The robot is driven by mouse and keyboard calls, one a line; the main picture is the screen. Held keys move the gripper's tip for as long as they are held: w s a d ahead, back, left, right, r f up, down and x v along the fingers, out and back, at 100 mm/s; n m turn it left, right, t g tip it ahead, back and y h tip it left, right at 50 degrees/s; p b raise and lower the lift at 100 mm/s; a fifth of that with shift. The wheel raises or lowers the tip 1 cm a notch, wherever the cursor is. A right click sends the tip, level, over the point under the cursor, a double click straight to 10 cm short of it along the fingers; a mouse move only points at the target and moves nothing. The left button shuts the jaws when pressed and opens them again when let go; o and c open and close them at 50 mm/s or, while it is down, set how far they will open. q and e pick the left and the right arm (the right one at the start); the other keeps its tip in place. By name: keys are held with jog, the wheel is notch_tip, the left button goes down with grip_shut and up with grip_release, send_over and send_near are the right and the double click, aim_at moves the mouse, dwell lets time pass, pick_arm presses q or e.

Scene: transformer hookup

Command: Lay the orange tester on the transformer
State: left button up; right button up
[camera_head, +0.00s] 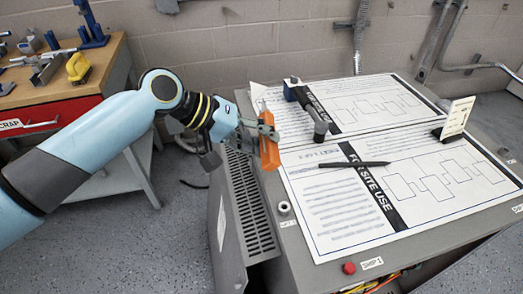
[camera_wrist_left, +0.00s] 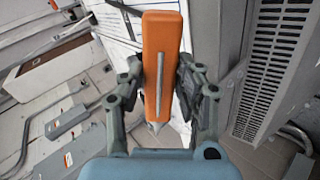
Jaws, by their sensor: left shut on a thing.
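My left gripper (camera_head: 262,130) is shut on the orange tester (camera_head: 269,152). In the head view the tester hangs steeply tilted at the left edge of the grey transformer (camera_head: 307,250), its thin shaft pointing up. I cannot tell whether it touches the transformer. In the left wrist view the orange tester (camera_wrist_left: 162,60) lies lengthwise between both fingers of the left gripper (camera_wrist_left: 160,88), with its pointed end towards the wrist. My right gripper is not in view.
Printed sheets (camera_head: 330,215) cover much of the transformer's top. A black pen (camera_head: 354,164) lies on them, and a small card (camera_head: 457,118) stands at the right. A red knob (camera_head: 348,268) is near the front edge. A workbench (camera_head: 112,75) with tools stands at the left.

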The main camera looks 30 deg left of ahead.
pick_arm(q)
jog(key=shift+f, duration=1.95)
